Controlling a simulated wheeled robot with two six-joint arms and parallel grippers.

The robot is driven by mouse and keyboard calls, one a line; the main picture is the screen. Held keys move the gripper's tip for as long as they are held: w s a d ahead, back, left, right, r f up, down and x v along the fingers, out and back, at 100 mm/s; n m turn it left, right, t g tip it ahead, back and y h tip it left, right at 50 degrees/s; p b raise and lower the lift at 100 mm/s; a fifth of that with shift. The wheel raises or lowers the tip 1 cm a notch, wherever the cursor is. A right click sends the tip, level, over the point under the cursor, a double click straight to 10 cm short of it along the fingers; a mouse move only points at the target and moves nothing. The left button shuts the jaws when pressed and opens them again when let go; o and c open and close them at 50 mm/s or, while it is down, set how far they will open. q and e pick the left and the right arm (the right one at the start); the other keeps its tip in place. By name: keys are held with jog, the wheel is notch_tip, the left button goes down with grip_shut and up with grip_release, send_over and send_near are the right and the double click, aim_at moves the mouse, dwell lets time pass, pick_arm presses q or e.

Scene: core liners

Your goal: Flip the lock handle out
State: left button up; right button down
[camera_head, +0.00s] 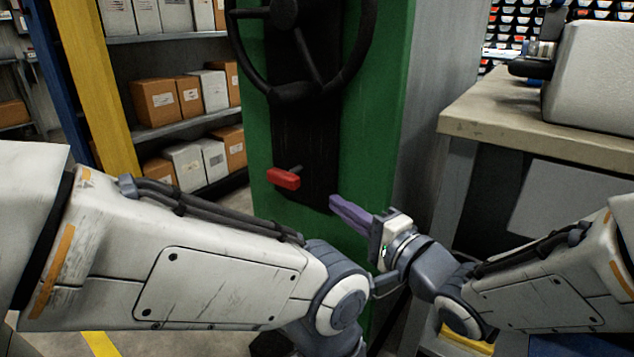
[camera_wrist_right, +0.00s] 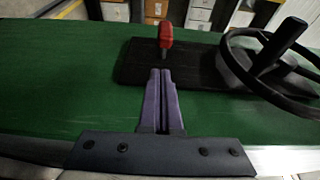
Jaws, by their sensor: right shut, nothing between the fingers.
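The red lock handle (camera_head: 283,178) sits on the black plate (camera_head: 305,150) of the green panel (camera_head: 385,110), below the handwheel. It sticks out to the left on a short dark stem. My right gripper (camera_head: 334,201) is shut and empty, its purple fingers pointing at the panel, to the right of and slightly below the handle. In the right wrist view the handle (camera_wrist_right: 166,36) stands just beyond the shut fingertips (camera_wrist_right: 161,72), with a small gap in the picture. My left arm crosses the lower left of the head view; its gripper is not seen.
A black handwheel (camera_head: 300,45) is above the handle. Shelves (camera_head: 180,128) with boxes stand behind at left, beside a yellow post (camera_head: 95,80). A workbench (camera_head: 540,137) with a white machine (camera_head: 592,75) is at right. The panel around the handle is clear.

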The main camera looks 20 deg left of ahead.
aim_at(292, 174)
jog(key=p+x, duration=0.5)
jog(key=x, duration=0.4)
jog(key=shift+f, duration=0.1)
jog(key=shift+w+a, duration=0.25)
jog(key=shift+a, duration=0.05)
pick_arm(q)
notch_tip(292, 174, up, 5)
jog(key=shift+r, duration=0.15)
